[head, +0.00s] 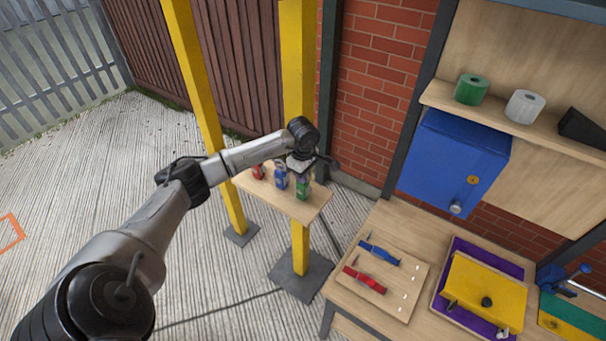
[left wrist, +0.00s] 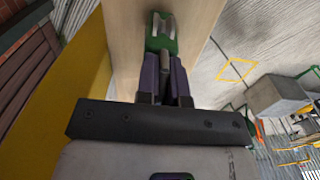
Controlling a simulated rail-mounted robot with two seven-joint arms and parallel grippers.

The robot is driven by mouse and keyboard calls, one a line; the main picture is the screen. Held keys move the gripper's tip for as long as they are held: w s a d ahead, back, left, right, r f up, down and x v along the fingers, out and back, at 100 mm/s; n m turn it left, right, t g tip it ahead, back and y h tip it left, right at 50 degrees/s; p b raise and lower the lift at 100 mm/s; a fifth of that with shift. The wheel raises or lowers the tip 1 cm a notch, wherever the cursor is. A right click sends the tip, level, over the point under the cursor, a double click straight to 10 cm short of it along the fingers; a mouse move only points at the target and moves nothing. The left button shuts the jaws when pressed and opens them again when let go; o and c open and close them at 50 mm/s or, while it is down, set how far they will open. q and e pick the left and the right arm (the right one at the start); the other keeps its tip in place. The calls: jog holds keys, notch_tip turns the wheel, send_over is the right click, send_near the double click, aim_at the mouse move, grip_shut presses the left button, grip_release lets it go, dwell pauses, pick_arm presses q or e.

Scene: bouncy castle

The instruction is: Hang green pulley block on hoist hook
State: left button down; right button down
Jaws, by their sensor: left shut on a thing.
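The green pulley block (head: 303,189) is at the right end of a small wooden shelf (head: 275,203) fixed to the yellow posts. My left gripper (head: 302,173) is above it with fingers pointing down, shut on its upper part. In the left wrist view the gripper's purple fingers (left wrist: 165,78) close on the green block (left wrist: 160,38), with the shelf board behind it. I cannot tell whether the block still touches the shelf. A blue block (head: 281,178) and a red block (head: 258,171) stand to its left. The hoist hook is not visible. My right gripper is not in view.
Yellow posts (head: 297,70) stand beside the shelf. A workbench at right bears a board (head: 395,290) with red and blue tools and a yellow box (head: 482,290). A blue cabinet (head: 450,160) hangs on the brick wall. Open concrete floor lies left.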

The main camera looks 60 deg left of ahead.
pick_arm(q)
jog(key=shift+f, duration=0.1)
jog(key=shift+f, duration=0.1)
jog(key=c, duration=1.2)
grip_release()
jog(key=shift+c, duration=0.2)
